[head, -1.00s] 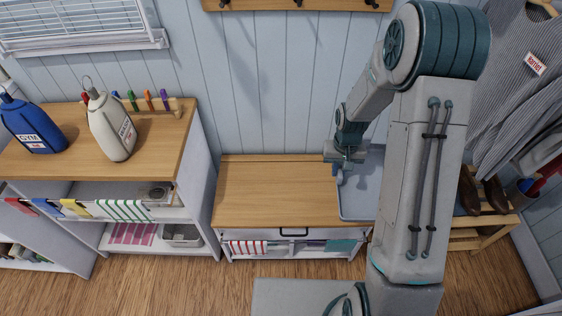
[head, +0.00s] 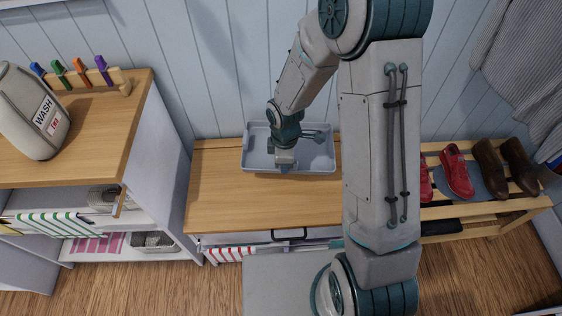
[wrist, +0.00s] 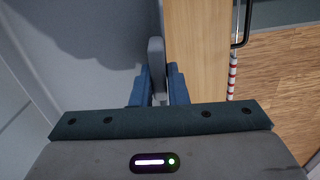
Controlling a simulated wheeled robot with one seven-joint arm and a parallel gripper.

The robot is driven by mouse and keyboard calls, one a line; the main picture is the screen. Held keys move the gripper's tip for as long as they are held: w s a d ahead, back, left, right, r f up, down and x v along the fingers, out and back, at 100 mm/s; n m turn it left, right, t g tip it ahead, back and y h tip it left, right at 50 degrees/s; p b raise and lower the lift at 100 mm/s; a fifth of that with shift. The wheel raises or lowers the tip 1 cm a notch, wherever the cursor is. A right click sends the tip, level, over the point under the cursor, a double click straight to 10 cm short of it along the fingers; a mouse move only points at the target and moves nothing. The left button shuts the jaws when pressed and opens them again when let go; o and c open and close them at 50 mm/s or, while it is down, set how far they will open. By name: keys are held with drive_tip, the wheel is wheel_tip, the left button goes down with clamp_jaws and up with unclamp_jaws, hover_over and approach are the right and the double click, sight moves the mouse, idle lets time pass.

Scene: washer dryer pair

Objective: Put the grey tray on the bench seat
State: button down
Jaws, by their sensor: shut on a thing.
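The grey tray (head: 318,158) is at the back of the wooden bench seat (head: 250,205), by the wall, and looks level. My gripper (head: 285,168) is shut on the tray's front rim. In the wrist view the fingers (wrist: 153,88) pinch the rim, with the tray's floor (wrist: 85,50) to the left and the bench seat (wrist: 196,55) to the right. I cannot tell whether the tray touches the seat or hangs just above it. My arm hides the right end of the seat.
A shelf unit (head: 150,130) with a WASH bottle (head: 32,115) and coloured pegs stands to the left. A shoe rack (head: 485,200) with red and brown shoes is on the right. The front of the seat is clear.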

drive_tip(key=shift+w+a+f+n+b, duration=0.1)
drive_tip(key=shift+a+f+n+b, duration=0.1)
drive_tip(key=shift+f+n, duration=0.15)
drive_tip(key=shift+w+a+f+n+b, duration=0.15)
drive_tip(key=shift+f+n, duration=0.1)
drive_tip(key=shift+f, duration=0.15)
wheel_tip(320, 180, down, 6)
drive_tip(key=b, duration=0.5)
drive_tip(key=shift+f+b, duration=0.25)
drive_tip(key=shift+b, duration=0.05)
drive_tip(key=shift+f+b, duration=0.45)
drive_tip(key=shift+f, duration=0.15)
drive_tip(key=c, duration=1.3)
unclamp_jaws()
drive_tip(key=shift+s, duration=0.1)
drive_tip(key=shift+c, duration=0.2)
drive_tip(key=shift+r, duration=0.15)
